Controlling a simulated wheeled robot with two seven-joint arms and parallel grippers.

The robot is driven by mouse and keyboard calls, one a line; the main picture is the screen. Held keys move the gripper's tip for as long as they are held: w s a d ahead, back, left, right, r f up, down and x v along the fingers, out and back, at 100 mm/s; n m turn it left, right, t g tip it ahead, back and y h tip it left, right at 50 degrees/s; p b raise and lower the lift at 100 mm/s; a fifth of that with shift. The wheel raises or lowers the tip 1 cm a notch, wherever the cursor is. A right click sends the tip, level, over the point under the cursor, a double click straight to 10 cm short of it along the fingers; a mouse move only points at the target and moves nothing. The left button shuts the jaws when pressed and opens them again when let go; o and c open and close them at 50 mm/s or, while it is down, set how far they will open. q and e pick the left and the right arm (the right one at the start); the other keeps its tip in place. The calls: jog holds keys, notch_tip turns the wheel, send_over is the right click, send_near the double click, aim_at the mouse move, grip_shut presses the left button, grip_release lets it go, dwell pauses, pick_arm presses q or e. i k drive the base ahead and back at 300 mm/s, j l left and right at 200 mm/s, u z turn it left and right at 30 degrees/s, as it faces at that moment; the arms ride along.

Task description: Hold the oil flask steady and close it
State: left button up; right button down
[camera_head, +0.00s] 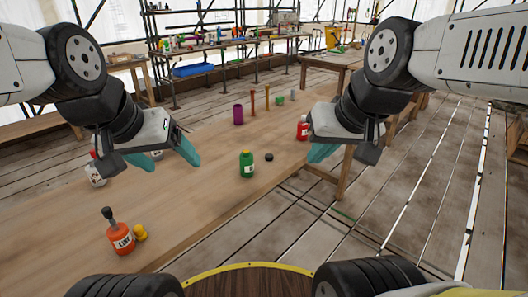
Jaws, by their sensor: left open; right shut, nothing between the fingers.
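A green flask (247,165) with a pale label stands upright near the table's right edge. A small black cap (269,157) lies on the table just right of it. An orange-red bottle (121,238) with a white label stands nearer at the left, something dark sticking up from its mouth. A small yellow piece (140,233) sits beside it. I cannot tell for sure which is the oil flask. My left gripper (170,156) is open and empty above the table, left of the green flask. My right gripper (322,152) is shut and empty, right of the cap.
A red bottle (302,128) stands by my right gripper. A purple cup (238,114), orange-brown spindle shapes (252,98) and a green cup (280,100) stand farther back. A white bottle (95,174) is partly behind my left gripper. The wooden table (190,215) is clear in front of the green flask.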

aim_at(246, 165)
jog(key=i+l, duration=0.15)
jog(key=i, duration=0.35)
jog(key=i+l+z, duration=0.1)
jog(key=i, duration=0.45)
jog(key=l, duration=0.1)
